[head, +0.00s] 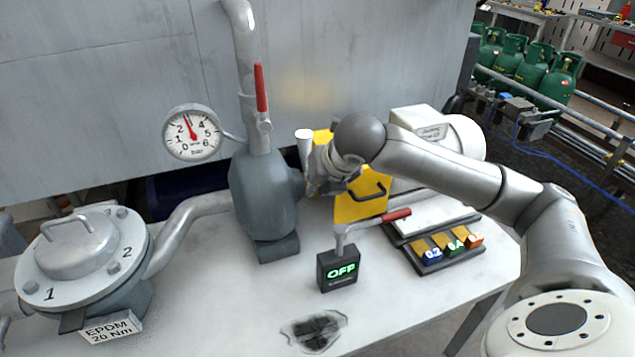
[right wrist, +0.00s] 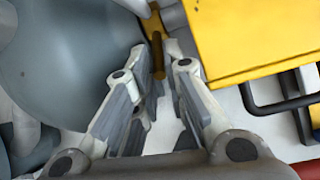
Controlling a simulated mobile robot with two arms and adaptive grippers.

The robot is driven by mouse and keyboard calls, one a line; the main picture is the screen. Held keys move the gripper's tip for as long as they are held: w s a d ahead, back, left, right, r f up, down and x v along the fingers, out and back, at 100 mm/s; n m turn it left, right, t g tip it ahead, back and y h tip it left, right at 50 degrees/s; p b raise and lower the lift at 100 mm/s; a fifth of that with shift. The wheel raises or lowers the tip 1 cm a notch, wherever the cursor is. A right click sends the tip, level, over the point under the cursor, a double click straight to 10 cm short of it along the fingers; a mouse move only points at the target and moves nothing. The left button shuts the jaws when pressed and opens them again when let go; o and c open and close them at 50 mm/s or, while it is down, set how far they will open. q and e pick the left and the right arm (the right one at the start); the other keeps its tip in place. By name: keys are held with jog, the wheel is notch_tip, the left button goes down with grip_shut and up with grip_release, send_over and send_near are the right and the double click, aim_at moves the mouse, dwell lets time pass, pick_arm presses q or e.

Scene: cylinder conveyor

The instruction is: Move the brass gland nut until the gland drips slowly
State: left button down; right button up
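The brass gland nut shows in the right wrist view as a brass piece with a rod-like arm (right wrist: 157,55), beside the grey pump body (right wrist: 70,60). My right gripper (right wrist: 165,52) has its fingers apart, with the brass rod at the fingertips; I cannot tell whether they touch it. In the head view my right gripper (head: 328,178) is between the grey pump (head: 262,205) and the yellow guard (head: 360,207), and hides the nut. No drip can be made out. My left gripper is not in view.
A pressure gauge (head: 192,132) has its needle slightly left of the top. A red-handled lever (head: 261,88) stands on the pipe. A black box reading OFF (head: 340,270), a red-handled tool (head: 396,215) and a tray (head: 437,265) of small blocks sit nearby. A dark patch (head: 313,330) lies in front.

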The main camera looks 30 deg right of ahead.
jog(key=shift+o, duration=0.6)
jog(key=v, duration=1.2)
